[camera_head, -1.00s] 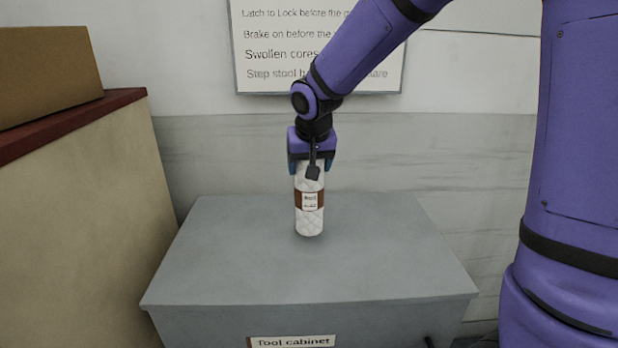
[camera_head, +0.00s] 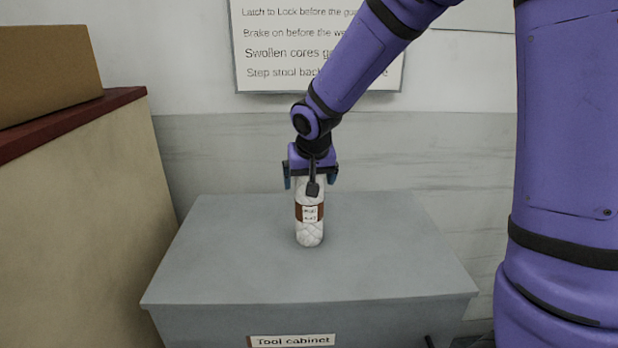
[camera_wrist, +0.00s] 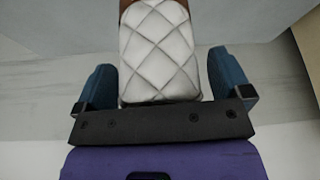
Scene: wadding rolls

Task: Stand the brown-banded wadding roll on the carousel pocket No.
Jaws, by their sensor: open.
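The brown-banded wadding roll (camera_head: 310,232) is a white quilted cylinder with a brown band and a small printed label. It stands upright on the grey top of the tool cabinet (camera_head: 220,270). My gripper (camera_head: 311,182) is open above it, pointing down, with one finger on each side of the roll's upper end. In the wrist view the roll (camera_wrist: 158,50) lies between the two blue fingers, with a visible gap on each side. The carousel and its pockets are not in view.
A beige unit (camera_head: 85,215) with a dark red top stands at the left and carries a cardboard box (camera_head: 45,70). A wall sign (camera_head: 285,45) hangs behind the cabinet. The cabinet top around the roll is clear.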

